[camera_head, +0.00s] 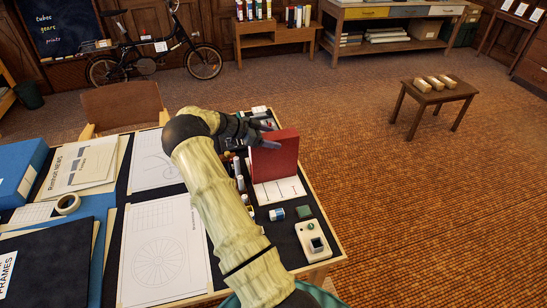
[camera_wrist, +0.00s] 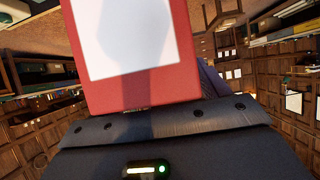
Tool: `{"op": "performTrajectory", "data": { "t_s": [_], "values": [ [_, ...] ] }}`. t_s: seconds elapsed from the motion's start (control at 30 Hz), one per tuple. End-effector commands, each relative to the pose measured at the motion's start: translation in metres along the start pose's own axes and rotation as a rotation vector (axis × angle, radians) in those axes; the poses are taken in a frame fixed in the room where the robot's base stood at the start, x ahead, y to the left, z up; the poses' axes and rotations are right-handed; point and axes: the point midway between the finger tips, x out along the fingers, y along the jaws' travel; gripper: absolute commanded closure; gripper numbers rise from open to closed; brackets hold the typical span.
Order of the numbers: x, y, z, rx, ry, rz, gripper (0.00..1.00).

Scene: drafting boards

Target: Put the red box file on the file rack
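The red box file (camera_head: 275,158) stands upright at the right part of the drafting desk, above a white sheet; I cannot tell whether its bottom touches the desk. My gripper (camera_head: 262,130) is at its upper left edge and appears shut on it; the fingertips are partly hidden. In the wrist view the red box file (camera_wrist: 150,96) with a large white label rises right in front of my gripper's dark body. A low wooden rack (camera_head: 275,32) with several upright files on top stands by the back wall; it looks like the file rack.
The desk holds drawings (camera_head: 165,245), a blue box (camera_head: 20,170), a tape roll (camera_head: 67,204), and a small white device (camera_head: 312,240). A chair (camera_head: 122,105) stands behind it. A stool (camera_head: 437,92) with several blocks stands at right. Carpet between desk and rack is clear.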

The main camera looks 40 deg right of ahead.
Motion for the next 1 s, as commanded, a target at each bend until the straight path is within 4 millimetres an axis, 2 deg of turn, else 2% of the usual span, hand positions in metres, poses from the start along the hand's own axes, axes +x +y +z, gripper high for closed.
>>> {"op": "performTrajectory", "data": {
  "t_s": [0.03, 0.3, 0.37, 0.77, 1.0],
  "values": [
    [0.000, 0.000, 0.000, 0.000, 0.000, 0.000, 0.36],
    [0.000, 0.000, 0.000, 0.000, 0.000, 0.000, 0.89],
    [-0.001, 0.000, 0.000, -0.001, 0.000, -0.001, 1.00],
    [-0.002, -0.001, -0.004, 0.002, 0.002, -0.001, 1.00],
    [-0.013, -0.001, -0.027, 0.005, 0.002, -0.002, 1.00]
  ]
}}
